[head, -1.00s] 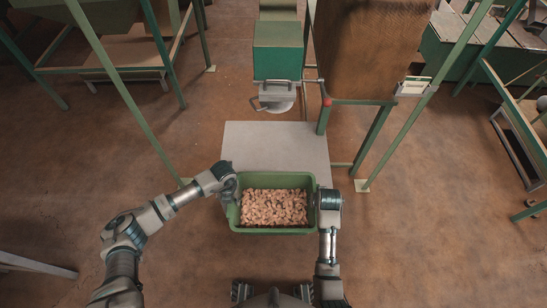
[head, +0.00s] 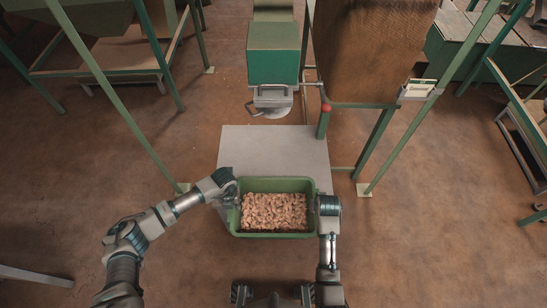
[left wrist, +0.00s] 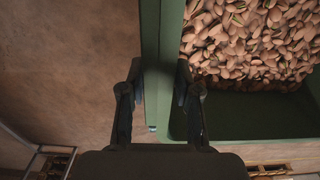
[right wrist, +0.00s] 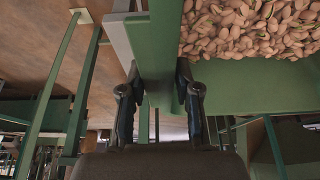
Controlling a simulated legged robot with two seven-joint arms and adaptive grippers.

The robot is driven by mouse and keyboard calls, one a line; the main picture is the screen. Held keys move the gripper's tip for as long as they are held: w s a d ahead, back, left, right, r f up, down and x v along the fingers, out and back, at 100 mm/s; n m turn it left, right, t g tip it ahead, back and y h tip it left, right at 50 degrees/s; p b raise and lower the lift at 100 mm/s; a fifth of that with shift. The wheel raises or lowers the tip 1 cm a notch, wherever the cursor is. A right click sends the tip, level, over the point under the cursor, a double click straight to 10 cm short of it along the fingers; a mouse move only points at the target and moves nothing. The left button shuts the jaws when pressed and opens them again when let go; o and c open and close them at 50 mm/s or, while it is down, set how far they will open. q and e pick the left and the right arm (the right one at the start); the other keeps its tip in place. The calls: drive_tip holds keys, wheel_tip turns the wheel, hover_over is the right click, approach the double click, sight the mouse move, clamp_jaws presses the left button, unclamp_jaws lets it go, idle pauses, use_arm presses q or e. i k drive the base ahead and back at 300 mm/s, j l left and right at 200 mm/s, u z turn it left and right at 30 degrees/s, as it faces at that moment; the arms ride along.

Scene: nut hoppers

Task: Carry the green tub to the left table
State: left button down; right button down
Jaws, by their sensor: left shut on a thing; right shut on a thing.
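The green tub (head: 275,235) holds a heap of pistachio-like nuts (head: 273,210). In the head view it is in front of me, over the near part of a grey platform. My left gripper (head: 233,197) is shut on the tub's left wall, which runs between its fingers in the left wrist view (left wrist: 158,95). My right gripper (head: 318,203) is shut on the right wall, also between the fingers in the right wrist view (right wrist: 160,90). I cannot tell whether the tub's bottom touches the platform. The left table is not clearly identifiable.
The grey platform (head: 270,148) lies beyond the tub. Above it hangs a green hopper chute (head: 273,60) with a metal gate (head: 270,102). Green posts (head: 150,140) stand left and right. A green-framed stand (head: 120,60) is at upper left. Bare brown floor lies on both sides.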

sight(274, 169)
drive_tip(key=i, duration=0.85)
